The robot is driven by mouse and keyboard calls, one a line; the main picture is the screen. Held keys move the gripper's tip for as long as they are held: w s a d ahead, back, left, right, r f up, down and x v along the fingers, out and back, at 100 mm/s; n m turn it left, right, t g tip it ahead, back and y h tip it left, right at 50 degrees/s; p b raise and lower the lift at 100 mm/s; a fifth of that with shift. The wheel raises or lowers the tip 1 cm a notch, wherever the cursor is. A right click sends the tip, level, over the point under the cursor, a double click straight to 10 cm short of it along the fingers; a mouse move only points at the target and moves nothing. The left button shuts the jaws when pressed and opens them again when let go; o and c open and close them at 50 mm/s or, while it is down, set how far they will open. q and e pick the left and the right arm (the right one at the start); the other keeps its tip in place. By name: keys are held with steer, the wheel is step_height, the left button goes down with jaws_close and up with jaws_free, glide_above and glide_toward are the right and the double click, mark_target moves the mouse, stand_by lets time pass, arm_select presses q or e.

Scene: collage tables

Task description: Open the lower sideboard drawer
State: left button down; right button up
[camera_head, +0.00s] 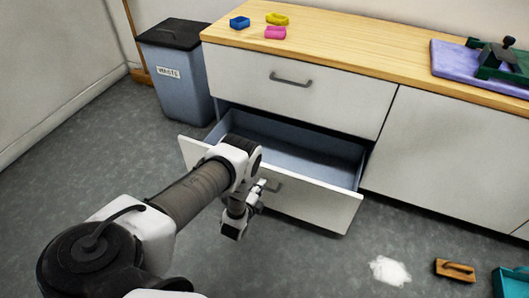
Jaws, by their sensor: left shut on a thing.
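The lower sideboard drawer (316,208) is pulled out from the white sideboard, and its blue-grey inside shows and looks empty. Its dark handle (274,187) is on the drawer front, partly hidden by my gripper. My left gripper (262,186) is at the front of the drawer, shut on the handle. My left arm reaches in from the lower left and covers part of the drawer front. The upper drawer (300,88) above it is closed. My right gripper is not in view.
A waste bin (186,88) stands left of the sideboard. The wooden top (350,38) holds small blue, yellow and pink items, and a purple mat (455,66) with a green device. White powder (390,271), a wooden brush (455,270) and a teal dustpan (512,282) lie on the floor.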

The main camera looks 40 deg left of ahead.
arm_select(q)
steer(key=shift+s+d, duration=0.1)
steer(key=shift+s, duration=0.2)
steer(key=c, duration=1.2)
jaws_free()
steer(key=v, duration=1.2)
